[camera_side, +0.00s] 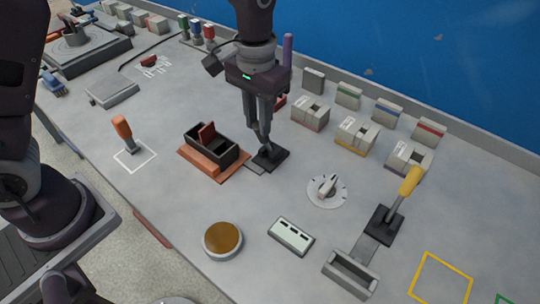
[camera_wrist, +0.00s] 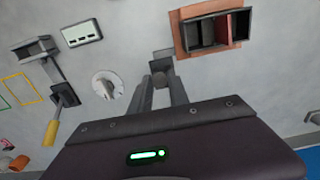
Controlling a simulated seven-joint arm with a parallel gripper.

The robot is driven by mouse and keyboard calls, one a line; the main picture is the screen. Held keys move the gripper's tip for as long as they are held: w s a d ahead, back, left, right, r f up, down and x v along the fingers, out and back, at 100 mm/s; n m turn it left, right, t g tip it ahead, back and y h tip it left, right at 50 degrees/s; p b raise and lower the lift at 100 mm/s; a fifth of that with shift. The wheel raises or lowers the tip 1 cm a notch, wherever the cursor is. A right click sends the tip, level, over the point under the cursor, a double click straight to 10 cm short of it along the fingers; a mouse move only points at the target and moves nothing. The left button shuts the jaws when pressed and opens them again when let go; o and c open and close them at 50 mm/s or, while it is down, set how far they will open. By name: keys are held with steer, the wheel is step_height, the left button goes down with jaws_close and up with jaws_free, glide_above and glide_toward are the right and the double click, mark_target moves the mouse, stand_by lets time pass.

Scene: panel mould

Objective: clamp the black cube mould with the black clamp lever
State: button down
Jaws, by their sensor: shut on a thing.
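The black cube mould (camera_side: 226,157) is an open black box on an orange-brown base plate (camera_side: 190,160), left of my gripper in the side view. A red plate (camera_side: 206,132) stands upright inside it. In the wrist view the mould (camera_wrist: 193,33) is at the top right. The black clamp lever's base (camera_side: 274,160) sits beside the mould, at the end of a grey strip. My gripper (camera_side: 262,135) points down over that base and is shut on the black clamp lever, whose dark end (camera_wrist: 159,79) shows between the fingertips. The fingers hide most of the lever.
A yellow-handled lever (camera_side: 410,182) stands at right by a grey tray (camera_side: 350,274). A white dial (camera_side: 327,190) is right of my gripper. Several labelled boxes (camera_side: 357,134) stand behind it. An orange-handled tool (camera_side: 122,128) is at left. The bench between the mould and the round brown-topped disc (camera_side: 222,239) is clear.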

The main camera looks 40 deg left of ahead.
steer(key=shift+s+f, duration=0.25)
steer(key=shift+s, duration=0.55)
steer(key=shift+s+f, duration=0.1)
steer(key=shift+s, duration=0.15)
steer(key=c, duration=1.2)
jaws_free()
steer(key=shift+c, duration=0.2)
step_height(320, 180, up, 7)
